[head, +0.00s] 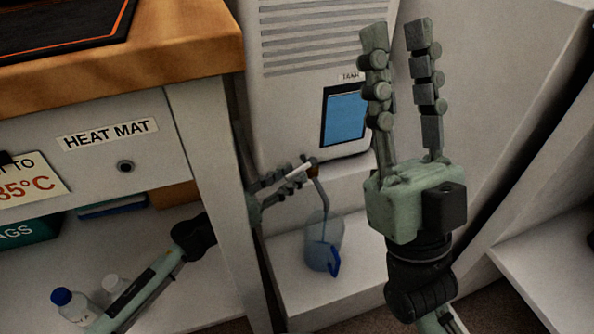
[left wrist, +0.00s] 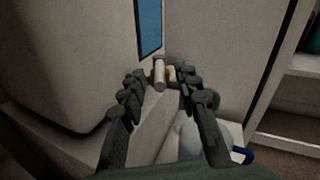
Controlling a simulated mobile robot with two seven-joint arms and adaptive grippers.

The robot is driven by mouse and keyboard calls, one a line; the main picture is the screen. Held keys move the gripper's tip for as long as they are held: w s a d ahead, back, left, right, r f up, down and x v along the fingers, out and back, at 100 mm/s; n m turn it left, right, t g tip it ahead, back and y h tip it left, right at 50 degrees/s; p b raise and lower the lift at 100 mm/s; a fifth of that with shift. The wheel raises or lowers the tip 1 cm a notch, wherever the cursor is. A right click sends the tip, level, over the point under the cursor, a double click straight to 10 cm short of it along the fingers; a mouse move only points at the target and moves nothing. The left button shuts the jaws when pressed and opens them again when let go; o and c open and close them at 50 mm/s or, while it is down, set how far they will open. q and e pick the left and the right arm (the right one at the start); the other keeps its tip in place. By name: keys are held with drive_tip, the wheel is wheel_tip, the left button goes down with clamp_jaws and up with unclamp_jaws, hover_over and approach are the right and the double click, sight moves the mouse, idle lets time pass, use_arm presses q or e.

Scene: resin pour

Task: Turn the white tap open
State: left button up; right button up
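The white tap's handle (head: 299,169) is a short white lever beside a small brown body, low on the front of the pale tank unit. A thin grey spout (head: 320,193) curves down from it. My left gripper (head: 297,175) is at the tap, its fingers on either side of the lever. In the left wrist view the white lever (left wrist: 159,75) stands between the fingertips, with a narrow gap showing at the right finger; firm contact is not visible. My right gripper (head: 405,30) is raised, fingers apart and empty.
A clear jug (head: 311,243) with a blue handle stands on the ledge below the spout; a bluish streak shows there. The tank (head: 280,105) has a blue window. A bench leg (head: 215,170) and shelf with bottles (head: 70,304) are at the left.

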use_arm(q)
drive_tip(key=v, duration=0.9)
